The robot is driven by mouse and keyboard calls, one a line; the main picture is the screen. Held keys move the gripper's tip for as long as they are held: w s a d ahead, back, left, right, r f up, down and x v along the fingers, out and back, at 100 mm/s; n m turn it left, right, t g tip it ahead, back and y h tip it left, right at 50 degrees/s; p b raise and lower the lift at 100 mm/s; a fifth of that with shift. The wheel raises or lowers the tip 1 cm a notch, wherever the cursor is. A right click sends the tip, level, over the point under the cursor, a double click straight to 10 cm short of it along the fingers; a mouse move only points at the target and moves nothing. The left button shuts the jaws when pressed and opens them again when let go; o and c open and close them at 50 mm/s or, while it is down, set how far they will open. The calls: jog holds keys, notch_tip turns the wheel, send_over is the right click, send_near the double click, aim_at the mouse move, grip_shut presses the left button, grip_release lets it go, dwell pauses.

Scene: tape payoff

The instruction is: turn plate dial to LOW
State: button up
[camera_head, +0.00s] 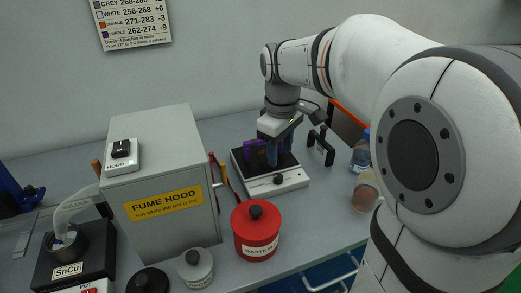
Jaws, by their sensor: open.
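A white plate unit (295,184) with a dark top stands on the bench right of the fume hood. A small black dial (278,180) sits on its front face; any markings around it are too small to read. A purple block (254,152) shows at the back of the plate. My gripper (276,150) points down over the plate, behind and above the dial and apart from it in the picture. It is open; its fingers partly overlap the dark and purple things behind, so their exact gap is hard to see.
A grey fume hood (150,165) stands left of the plate. A red lidded waste pot (257,232) is in front of it, beside a grey lidded pot (196,268). Jars (364,192) stand at right near my arm.

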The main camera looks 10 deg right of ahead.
aim_at(278, 176)
jog(key=shift+w+f+n, duration=0.3)
jog(key=shift+w+f, duration=0.1)
jog(key=shift+w, duration=0.05)
jog(key=shift+f, duration=0.2)
notch_tip(278, 176, down, 7)
jog(key=shift+w+f+b, duration=0.1)
jog(key=shift+w+b, duration=0.05)
jog(key=shift+b, duration=0.6)
grip_shut()
